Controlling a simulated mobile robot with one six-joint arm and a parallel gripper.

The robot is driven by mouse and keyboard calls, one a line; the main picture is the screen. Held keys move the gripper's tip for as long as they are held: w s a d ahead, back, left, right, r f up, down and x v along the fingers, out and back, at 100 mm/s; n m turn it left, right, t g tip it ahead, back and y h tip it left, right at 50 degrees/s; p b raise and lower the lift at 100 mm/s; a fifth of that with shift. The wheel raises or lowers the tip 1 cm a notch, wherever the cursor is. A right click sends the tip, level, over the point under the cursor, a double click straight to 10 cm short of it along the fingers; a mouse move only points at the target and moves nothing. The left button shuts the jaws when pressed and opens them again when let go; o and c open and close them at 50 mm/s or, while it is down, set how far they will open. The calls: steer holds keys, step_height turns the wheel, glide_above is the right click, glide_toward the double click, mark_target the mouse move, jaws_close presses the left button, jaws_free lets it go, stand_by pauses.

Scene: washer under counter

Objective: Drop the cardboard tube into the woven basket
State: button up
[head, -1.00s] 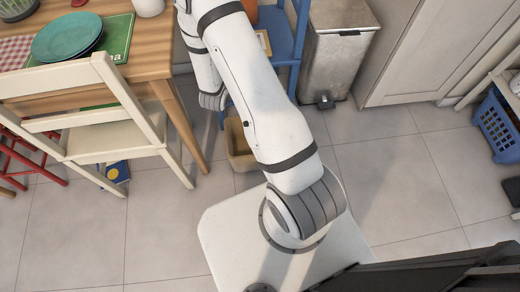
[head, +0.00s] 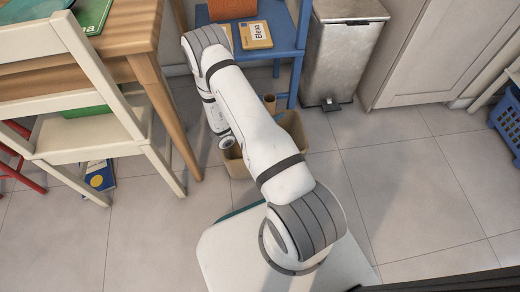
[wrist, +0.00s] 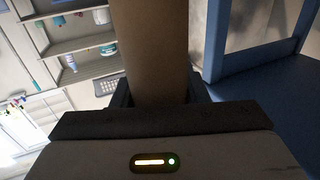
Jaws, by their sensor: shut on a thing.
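The cardboard tube (wrist: 152,50) is brown and stands between the fingers of my gripper (wrist: 158,95) in the wrist view, and my gripper is shut on it. In the head view a short brown tube end (head: 269,102) shows just right of my forearm, at the basket's far side. The tan woven basket (head: 237,166) is on the floor, partly hidden under my arm. My gripper is hidden behind the arm in the head view, so its exact height over the basket cannot be told.
A blue chair (head: 276,48) with a yellow book (head: 255,35) on its seat stands just behind the basket. A metal bin (head: 347,50) is to the right. A wooden table (head: 150,85) and white chair (head: 95,130) are left.

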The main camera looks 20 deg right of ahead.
steer(key=shift+f+b, duration=1.45)
steer(key=shift+f, duration=0.9)
steer(key=o, duration=1)
steer(key=shift+o, duration=0.2)
steer(key=shift+r, duration=0.2)
step_height(320, 180, up, 10)
steer(key=p, duration=0.5)
steer(key=shift+f, duration=0.15)
